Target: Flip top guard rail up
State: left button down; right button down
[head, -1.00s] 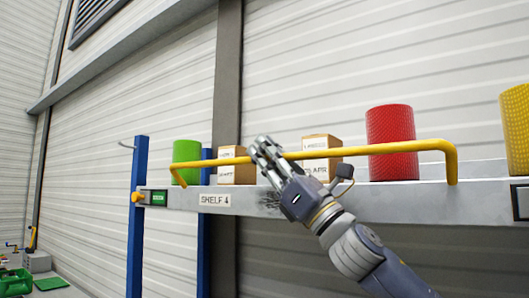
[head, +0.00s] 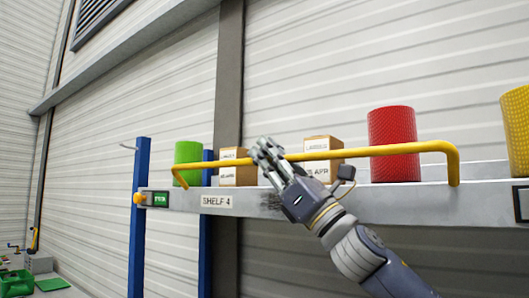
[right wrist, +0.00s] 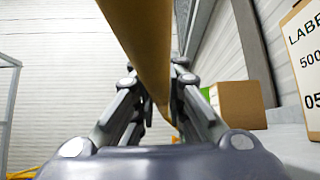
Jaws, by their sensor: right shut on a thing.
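The yellow guard rail (head: 390,149) runs along the front of the shelf marked SHELF 4 (head: 400,200). Its bent ends meet the shelf at left and right, and its long bar stands above the shelf's front edge. My right gripper (head: 266,152) is shut on the rail's bar, left of its middle. In the right wrist view the bar (right wrist: 146,45) passes between the two fingers (right wrist: 150,105). My left gripper is in neither view.
On the shelf behind the rail stand a green roll (head: 188,162), two cardboard boxes (head: 237,173) (head: 324,170), a red roll (head: 392,128) and a yellow roll (head: 517,130). A blue post (head: 138,215) holds the shelf's left end.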

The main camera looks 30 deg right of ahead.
jog(key=shift+w+d+f, duration=0.2)
jog(key=shift+w+d, duration=0.05)
jog(key=c, duration=1.7)
grip_release()
jog(key=shift+d, duration=0.1)
jog(key=shift+o, duration=0.5)
jog(key=shift+d+f+h, duration=0.1)
jog(key=shift+d+h, duration=0.3)
jog(key=shift+h, duration=0.1)
jog(key=shift+a+y, duration=0.15)
jog(key=shift+y, duration=0.15)
